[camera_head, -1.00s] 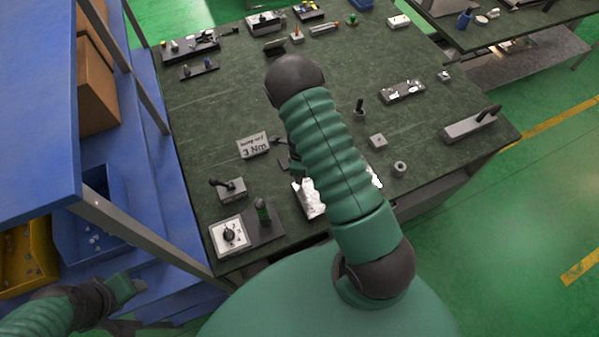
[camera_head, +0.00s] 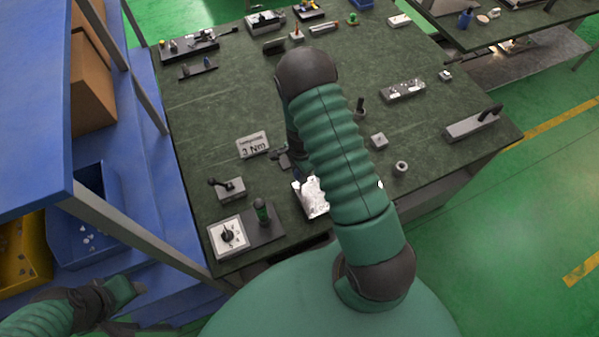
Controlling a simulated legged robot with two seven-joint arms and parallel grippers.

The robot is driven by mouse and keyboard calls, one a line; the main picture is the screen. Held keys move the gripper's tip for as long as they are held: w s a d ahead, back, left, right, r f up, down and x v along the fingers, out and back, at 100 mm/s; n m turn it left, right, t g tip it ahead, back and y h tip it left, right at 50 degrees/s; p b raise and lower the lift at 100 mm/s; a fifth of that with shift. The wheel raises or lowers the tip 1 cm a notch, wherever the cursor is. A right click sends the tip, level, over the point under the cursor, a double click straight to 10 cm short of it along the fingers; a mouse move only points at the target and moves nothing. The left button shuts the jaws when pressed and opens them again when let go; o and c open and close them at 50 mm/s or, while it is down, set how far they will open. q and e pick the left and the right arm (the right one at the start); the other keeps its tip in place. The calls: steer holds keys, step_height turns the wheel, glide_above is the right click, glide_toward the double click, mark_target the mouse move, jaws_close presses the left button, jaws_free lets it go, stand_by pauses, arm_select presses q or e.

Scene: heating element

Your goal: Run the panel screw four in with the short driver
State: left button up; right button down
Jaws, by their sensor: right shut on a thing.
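My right arm crosses the middle of the view and hides part of the bench. My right gripper (camera_head: 285,160) is a small dark shape left of the arm, just right of the 3 Nm card. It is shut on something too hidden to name. A bright silvery part (camera_head: 312,197), perhaps the panel, lies below it and partly behind my arm. A green-handled driver (camera_head: 262,210) stands upright in a dark holder at the near left. I cannot tell if it is the short driver. Screw four is not distinguishable. My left gripper (camera_head: 125,290) is low at the left, away from the bench; its jaws are unclear.
A small block (camera_head: 379,140) and a ring (camera_head: 401,167) lie to the right. A blue shelf (camera_head: 35,120) borders the left edge.

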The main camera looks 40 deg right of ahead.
steer(key=shift+f+n+b, duration=0.1)
steer(key=shift+n+b, duration=0.2)
steer(key=shift+n, duration=1.8)
steer(key=shift+y+b, duration=0.4)
